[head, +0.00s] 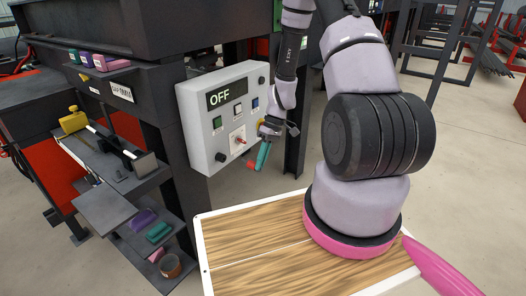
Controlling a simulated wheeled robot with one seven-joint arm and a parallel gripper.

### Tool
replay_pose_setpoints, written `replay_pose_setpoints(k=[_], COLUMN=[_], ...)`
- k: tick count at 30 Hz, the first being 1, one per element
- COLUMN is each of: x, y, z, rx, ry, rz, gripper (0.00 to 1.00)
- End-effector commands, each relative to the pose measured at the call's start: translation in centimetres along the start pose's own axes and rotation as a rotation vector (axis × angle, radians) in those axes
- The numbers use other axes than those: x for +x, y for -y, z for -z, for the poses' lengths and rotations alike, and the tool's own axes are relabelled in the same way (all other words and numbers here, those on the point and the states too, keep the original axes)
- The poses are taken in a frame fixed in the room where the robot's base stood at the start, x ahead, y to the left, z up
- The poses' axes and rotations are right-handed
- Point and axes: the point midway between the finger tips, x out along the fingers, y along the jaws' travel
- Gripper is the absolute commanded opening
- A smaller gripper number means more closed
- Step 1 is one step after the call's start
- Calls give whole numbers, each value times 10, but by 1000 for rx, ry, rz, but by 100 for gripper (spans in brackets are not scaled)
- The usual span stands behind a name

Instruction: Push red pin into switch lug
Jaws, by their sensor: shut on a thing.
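A pale grey control box (222,115) hangs on the dark frame, with a black display reading OFF. A white switch plate (237,142) with a small red part sits on its front, lower right; the lug itself is too small to make out. My gripper (260,165) is beside the box's right edge, pointing down, with teal fingers. It is shut on a small red piece, which looks like the red pin (251,165), at the fingertips. The pin shows below and right of the switch plate, apparently apart from it. Its far end and exact tilt are unclear.
Green (217,122) and blue (255,103) buttons and a black knob (221,157) are on the box front. A dark post stands behind. Shelves with coloured parts and a yellow clamp (73,120) are at left. Open floor lies below the box.

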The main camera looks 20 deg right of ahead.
Motion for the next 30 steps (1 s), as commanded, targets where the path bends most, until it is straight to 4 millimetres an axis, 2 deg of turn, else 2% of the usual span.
replay_pose_setpoints(k=[6, 21, 30], x=[17, 18, 19], y=[8, 8, 10], z=[-4, -5, 20], rx=[-61, -67, -71], ry=[36, 36, 37], rz=[21, 25, 24], gripper=[0, 0, 0])
